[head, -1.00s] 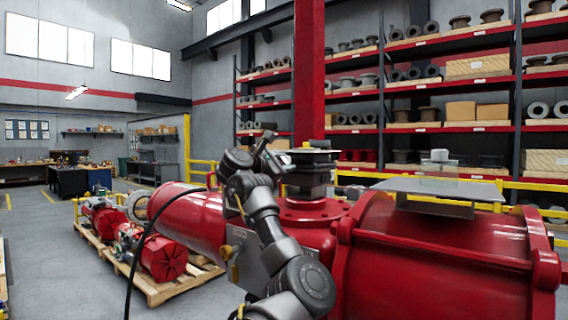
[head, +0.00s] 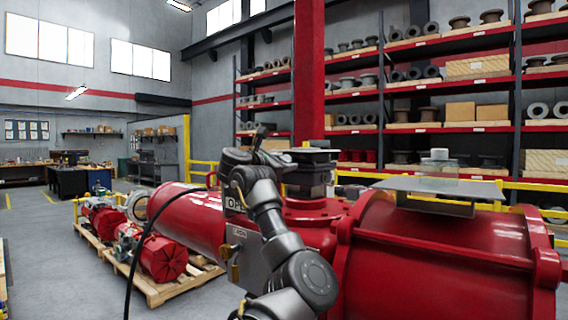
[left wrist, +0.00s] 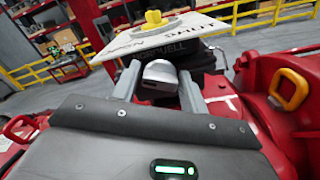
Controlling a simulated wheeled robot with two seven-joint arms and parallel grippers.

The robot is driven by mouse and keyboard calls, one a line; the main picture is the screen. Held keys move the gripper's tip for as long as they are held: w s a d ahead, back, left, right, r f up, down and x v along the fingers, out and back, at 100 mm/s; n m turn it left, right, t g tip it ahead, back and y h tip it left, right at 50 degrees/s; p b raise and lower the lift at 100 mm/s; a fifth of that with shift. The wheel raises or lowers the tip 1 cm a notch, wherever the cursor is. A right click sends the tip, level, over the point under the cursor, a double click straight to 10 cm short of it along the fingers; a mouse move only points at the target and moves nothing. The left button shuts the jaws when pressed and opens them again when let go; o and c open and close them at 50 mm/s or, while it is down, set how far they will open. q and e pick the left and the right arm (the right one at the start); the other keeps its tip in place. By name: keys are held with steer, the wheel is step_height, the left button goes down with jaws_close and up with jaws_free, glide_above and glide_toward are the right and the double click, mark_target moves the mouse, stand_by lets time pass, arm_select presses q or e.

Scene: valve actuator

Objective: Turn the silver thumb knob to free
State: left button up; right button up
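The silver thumb knob (left wrist: 160,76) shows in the left wrist view as a rounded metal piece, below a tilted white plate (left wrist: 160,35) with black lettering and a yellow knob (left wrist: 154,18). My left gripper (left wrist: 160,80) has its two grey fingers apart, one on each side of the silver knob. I cannot tell whether they touch it. In the head view my left gripper (head: 277,156) is beside the dark round housing (head: 309,178) on top of the red actuator (head: 300,212), and the silver knob cannot be made out there. My right gripper is not in view.
A grey flat plate (head: 420,187) with a small pale object (head: 438,160) stands over the red cylinder (head: 450,250) at right. A pallet (head: 155,286) with red machines lies at left. Yellow rails (head: 200,172) and shelves stand behind. Open floor is at far left.

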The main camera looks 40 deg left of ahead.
arm_select(q)
steer(key=shift+o, duration=1.1)
steer(key=shift+s, duration=0.15)
steer(key=s+b, duration=0.5)
steer(key=s, duration=0.5)
steer(key=shift+s+d, duration=0.15)
steer(key=shift+s, duration=0.1)
